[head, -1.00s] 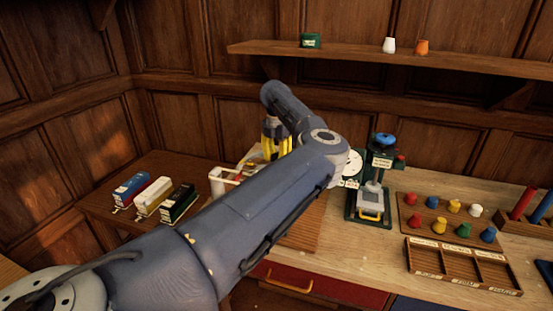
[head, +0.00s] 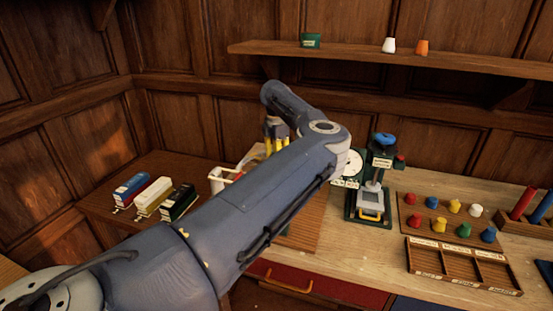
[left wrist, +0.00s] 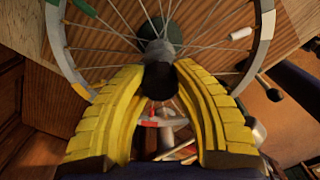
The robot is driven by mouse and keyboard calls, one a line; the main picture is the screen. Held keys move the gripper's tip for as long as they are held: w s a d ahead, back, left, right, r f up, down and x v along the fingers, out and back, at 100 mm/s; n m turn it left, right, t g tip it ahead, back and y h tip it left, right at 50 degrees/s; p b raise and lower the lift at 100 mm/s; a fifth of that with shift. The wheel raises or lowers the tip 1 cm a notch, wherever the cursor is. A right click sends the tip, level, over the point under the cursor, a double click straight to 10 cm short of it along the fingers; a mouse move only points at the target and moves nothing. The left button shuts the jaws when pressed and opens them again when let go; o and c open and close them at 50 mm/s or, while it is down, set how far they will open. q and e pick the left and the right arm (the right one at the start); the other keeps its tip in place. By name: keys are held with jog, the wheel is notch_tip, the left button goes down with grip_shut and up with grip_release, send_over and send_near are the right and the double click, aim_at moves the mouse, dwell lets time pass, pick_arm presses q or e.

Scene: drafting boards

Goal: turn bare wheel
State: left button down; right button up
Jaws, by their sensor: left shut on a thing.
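The bare wheel (left wrist: 264,45) shows in the left wrist view as a silver rim with thin spokes, a few coloured marks and a dark hub (left wrist: 158,30). My left gripper (left wrist: 160,88) has yellow ribbed fingers, closed on the dark knob (left wrist: 158,80) in front of the hub. In the head view the yellow fingers of my left gripper (head: 275,138) show only partly behind my arm, and that arm hides the wheel. My right gripper is in neither current view.
A green press with a blue knob (head: 384,139) and a round white dial (head: 353,163) stand right of my arm. Farther right are a board of coloured pegs (head: 410,212) and a wooden tray (head: 463,279).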

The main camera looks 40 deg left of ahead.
pick_arm(q)
jog(key=shift+s+f, duration=0.1)
jog(key=shift+f, duration=0.05)
jog(key=c, duration=0.9)
grip_release()
jog(key=shift+r, duration=0.2)
notch_tip(320, 180, up, 12)
jog(key=shift+a+f, duration=0.1)
